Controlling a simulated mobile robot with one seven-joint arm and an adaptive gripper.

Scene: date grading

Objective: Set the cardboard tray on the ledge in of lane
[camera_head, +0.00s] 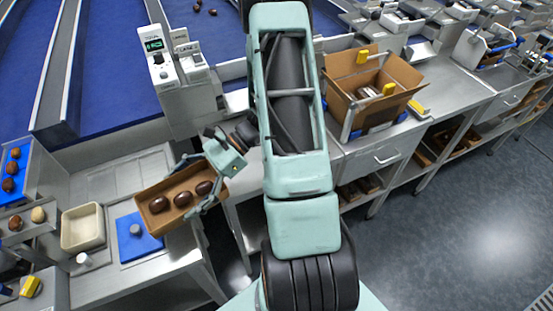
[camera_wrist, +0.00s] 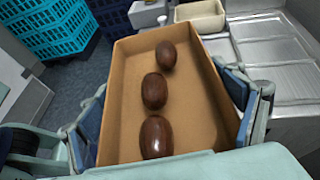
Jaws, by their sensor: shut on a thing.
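The cardboard tray (camera_head: 168,187) is an open brown box with three dark dates lying in a row inside it. My gripper (camera_head: 195,184) is shut on the tray, with a finger on each long side. It holds the tray out to the left of my arm, above the steel counter. In the wrist view the tray (camera_wrist: 200,120) fills the middle, between the blue finger pads of my gripper (camera_wrist: 165,110). A steel ledge (camera_head: 105,178) lies to the left of the tray, below the blue lane (camera_head: 120,60). Part of the counter is hidden behind the tray.
A cream bin (camera_head: 83,228) and a blue mat (camera_head: 128,245) with a grey knob lie on the counter left of the tray. A labelled lane unit (camera_head: 182,85) stands behind. A cardboard box (camera_head: 350,88) is at right. Blue crates (camera_wrist: 45,40) stand on the floor.

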